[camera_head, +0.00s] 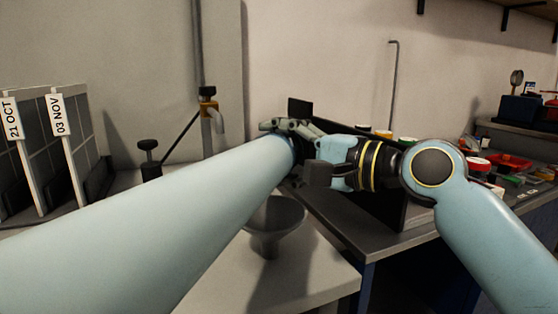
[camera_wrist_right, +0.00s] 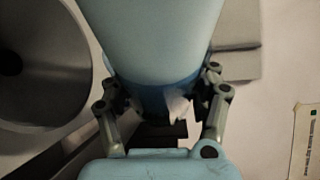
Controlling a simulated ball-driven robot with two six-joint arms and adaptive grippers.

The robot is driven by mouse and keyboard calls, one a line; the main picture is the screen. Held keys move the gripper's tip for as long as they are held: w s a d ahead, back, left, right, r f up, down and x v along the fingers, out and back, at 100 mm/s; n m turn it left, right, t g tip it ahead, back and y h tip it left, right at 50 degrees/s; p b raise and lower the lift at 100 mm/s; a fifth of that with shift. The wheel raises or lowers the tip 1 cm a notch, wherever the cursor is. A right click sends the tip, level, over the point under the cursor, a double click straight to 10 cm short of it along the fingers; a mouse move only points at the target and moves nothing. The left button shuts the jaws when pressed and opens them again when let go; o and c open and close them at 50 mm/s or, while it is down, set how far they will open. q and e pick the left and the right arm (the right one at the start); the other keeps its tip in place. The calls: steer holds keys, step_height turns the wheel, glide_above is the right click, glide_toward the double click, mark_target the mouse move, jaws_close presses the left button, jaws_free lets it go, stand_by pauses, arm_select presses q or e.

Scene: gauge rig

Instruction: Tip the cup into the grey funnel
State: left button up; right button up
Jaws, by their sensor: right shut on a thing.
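The grey funnel (camera_head: 268,239) stands on the pale worktop below my right gripper, partly behind my left arm. It also shows at the left of the right wrist view (camera_wrist_right: 52,62), its dark hole facing the camera. My right gripper (camera_head: 283,131) is shut on the blue cup (camera_wrist_right: 150,98). Only a small blue part of the cup shows between the fingers, with a white patch on it. My pale blue left arm seems to cross in front of the rest. I cannot tell how the cup is tilted. My left gripper is not in view.
A rack with date labels (camera_head: 40,150) stands at the left, beside a dark-knobbed stand (camera_head: 149,160). A pipe with a yellow fitting (camera_head: 207,105) runs down the wall. The dark bench (camera_head: 345,222) on the right holds jars and a red tray (camera_head: 510,162).

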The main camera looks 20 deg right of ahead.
steer(key=shift+s+a+r+n+t+b, duration=0.2)
steer(key=shift+r+n+t+b, duration=0.1)
steer(key=shift+n+b, duration=0.45)
steer(key=shift+s+r+n+b, duration=0.15)
steer(key=shift+r+n+b, duration=0.05)
steer(key=shift+n+b, duration=0.3)
steer(key=shift+r+n+y+b, duration=0.15)
steer(key=shift+n+y+b, duration=0.1)
steer(key=shift+y+b, duration=0.05)
steer(key=shift+s+a+r+t, duration=0.1)
steer(key=shift+r+t, duration=0.05)
steer(key=shift+t, duration=0.15)
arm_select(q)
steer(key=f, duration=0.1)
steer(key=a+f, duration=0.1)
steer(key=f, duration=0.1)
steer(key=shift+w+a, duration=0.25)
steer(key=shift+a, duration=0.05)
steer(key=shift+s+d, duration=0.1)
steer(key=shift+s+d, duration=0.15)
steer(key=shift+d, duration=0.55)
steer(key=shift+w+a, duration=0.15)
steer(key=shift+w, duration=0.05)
